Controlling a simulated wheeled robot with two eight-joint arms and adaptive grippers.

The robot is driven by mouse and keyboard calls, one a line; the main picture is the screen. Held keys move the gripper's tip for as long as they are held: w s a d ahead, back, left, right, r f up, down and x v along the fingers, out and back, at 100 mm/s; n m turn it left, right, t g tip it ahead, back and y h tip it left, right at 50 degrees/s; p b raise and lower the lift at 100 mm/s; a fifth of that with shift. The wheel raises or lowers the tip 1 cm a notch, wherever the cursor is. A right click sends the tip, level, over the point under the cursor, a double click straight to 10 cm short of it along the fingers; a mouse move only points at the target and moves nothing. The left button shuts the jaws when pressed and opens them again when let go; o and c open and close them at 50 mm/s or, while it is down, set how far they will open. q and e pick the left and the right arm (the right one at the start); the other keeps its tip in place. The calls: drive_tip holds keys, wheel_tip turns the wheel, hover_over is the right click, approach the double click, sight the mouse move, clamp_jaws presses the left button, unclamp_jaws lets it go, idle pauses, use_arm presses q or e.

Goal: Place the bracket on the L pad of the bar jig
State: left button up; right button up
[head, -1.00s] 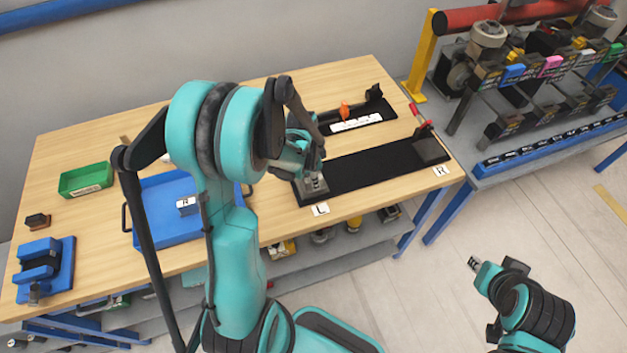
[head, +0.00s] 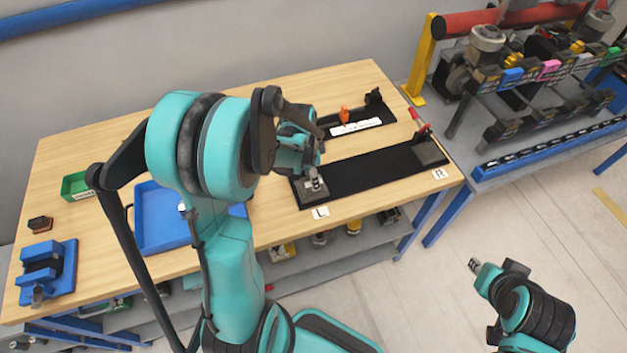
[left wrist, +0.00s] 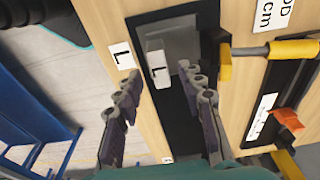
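The bar jig (head: 370,172) is a long black plate on the wooden table, with grey pads at its ends near the L and R labels. In the left wrist view, a light grey bracket marked L (left wrist: 158,68) rests on the grey L pad (left wrist: 180,38). My left gripper (left wrist: 159,74) is open, its fingers spread on either side of the bracket with gaps visible. In the head view my left gripper (head: 312,178) is over the L end, its fingertips hard to make out. My right gripper (head: 475,265) is away from the table, too small to read.
A blue tray (head: 150,225), partly behind my left arm, holds a mostly hidden light part. A green bin (head: 76,186) and blue fixture (head: 48,268) stand at left. A black fixture with an orange handle (head: 344,115) lies behind the jig. A red-handled clamp (head: 423,132) stands at the R end.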

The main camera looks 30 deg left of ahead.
sight(309, 184)
use_arm(q)
wheel_tip(309, 184, up, 8)
drive_tip(key=p, duration=0.2)
drive_tip(key=s+d+r+n+t, duration=0.6)
drive_tip(key=s+d+r+n, duration=0.2)
drive_tip(key=s+d, duration=0.2)
drive_tip(key=shift+s+d+r+y, duration=0.15)
drive_tip(key=shift+s+d+y, duration=0.25)
drive_tip(key=shift+d, duration=0.05)
drive_tip(key=shift+b, duration=0.3)
wheel_tip(309, 184, down, 11)
drive_tip(key=b, duration=1)
drive_tip(key=shift+b, duration=0.4)
